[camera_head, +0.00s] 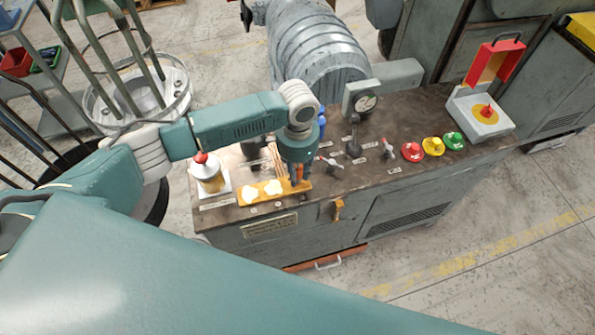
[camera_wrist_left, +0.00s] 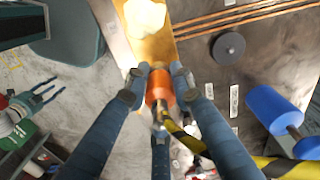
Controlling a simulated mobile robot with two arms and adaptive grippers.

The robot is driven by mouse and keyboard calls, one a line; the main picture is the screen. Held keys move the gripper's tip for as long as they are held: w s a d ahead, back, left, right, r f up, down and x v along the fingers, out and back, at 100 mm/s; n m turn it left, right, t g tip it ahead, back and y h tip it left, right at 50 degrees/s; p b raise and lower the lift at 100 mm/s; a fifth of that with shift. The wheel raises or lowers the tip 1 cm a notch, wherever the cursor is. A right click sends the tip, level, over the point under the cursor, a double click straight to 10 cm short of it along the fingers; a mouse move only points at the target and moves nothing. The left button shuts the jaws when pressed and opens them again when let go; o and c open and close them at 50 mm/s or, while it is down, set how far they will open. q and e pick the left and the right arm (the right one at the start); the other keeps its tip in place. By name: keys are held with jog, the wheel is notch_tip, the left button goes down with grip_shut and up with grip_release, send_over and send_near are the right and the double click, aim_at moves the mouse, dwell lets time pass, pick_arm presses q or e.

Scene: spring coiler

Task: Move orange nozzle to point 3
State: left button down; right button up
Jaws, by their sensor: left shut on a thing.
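My left gripper (camera_head: 298,180) is at the front edge of the console top, pointing down. Its fingers are shut around the orange nozzle (camera_wrist_left: 160,88), which shows between the fingertips in the left wrist view. In the head view the nozzle (camera_head: 299,172) is a small orange piece partly hidden by the fingers. The nozzle is over the right end of an orange-yellow board (camera_head: 242,199) with pale patches on it. I cannot tell whether it touches the board. Small white labels lie on the console top, but I cannot read a 3.
Copper rods (camera_wrist_left: 245,15), a dark round knob (camera_wrist_left: 228,47) and a blue cylinder (camera_wrist_left: 270,108) are near the gripper. A gauge (camera_head: 364,102), levers and coloured buttons (camera_head: 433,146) occupy the console's middle and right.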

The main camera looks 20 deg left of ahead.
pick_arm(q)
jog(key=shift+f, duration=0.2)
dwell(0.4)
jog(key=shift+f, duration=0.4)
